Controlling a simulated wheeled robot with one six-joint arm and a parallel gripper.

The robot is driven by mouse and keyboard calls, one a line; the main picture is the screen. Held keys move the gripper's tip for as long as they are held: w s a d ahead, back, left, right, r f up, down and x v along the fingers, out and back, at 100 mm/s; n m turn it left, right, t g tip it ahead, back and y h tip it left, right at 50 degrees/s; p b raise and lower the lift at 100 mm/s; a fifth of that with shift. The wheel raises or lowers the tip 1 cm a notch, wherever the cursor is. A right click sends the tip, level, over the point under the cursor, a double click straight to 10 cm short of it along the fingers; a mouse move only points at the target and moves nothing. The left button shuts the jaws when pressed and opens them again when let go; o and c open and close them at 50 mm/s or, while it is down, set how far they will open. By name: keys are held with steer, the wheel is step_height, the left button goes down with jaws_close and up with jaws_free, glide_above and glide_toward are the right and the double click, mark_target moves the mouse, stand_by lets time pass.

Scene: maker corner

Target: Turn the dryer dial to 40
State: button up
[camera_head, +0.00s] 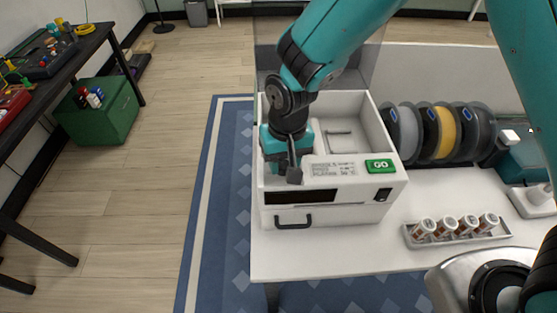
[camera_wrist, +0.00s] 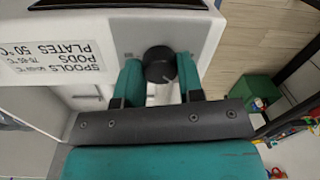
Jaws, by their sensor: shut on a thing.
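The dryer (camera_head: 330,210) is a white open-topped box on the white table, with a green GO button (camera_head: 379,166) on its top front panel. Its dial (camera_wrist: 160,64) is a round dark knob, seen in the wrist view. My gripper (camera_wrist: 161,74) is shut on the dial, with one teal finger on each side of it. In the head view my gripper (camera_head: 290,160) is over the left part of the dryer's front panel and hides the dial. I cannot read the dial's setting. A printed label (camera_wrist: 55,55) with temperatures lies beside the dial.
Several filament spools (camera_head: 445,130) stand right of the dryer. A grey tray (camera_head: 458,240) with several small orange-and-white jars is at the front right. A green crate (camera_head: 100,115) stands on the floor at left, by a dark workbench (camera_head: 45,75).

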steer(key=n, duration=0.4)
steer(key=shift+w+a+n, duration=0.1)
steer(key=shift+n, duration=0.3)
steer(key=n, duration=0.3)
steer(key=shift+n, duration=0.3)
steer(key=n, duration=0.4)
steer(key=shift+r+b, duration=0.1)
steer(key=shift+b, duration=0.2)
steer(key=shift+n+h, duration=0.3)
steer(key=shift+n, duration=1.8)
steer(key=o, duration=0.9)
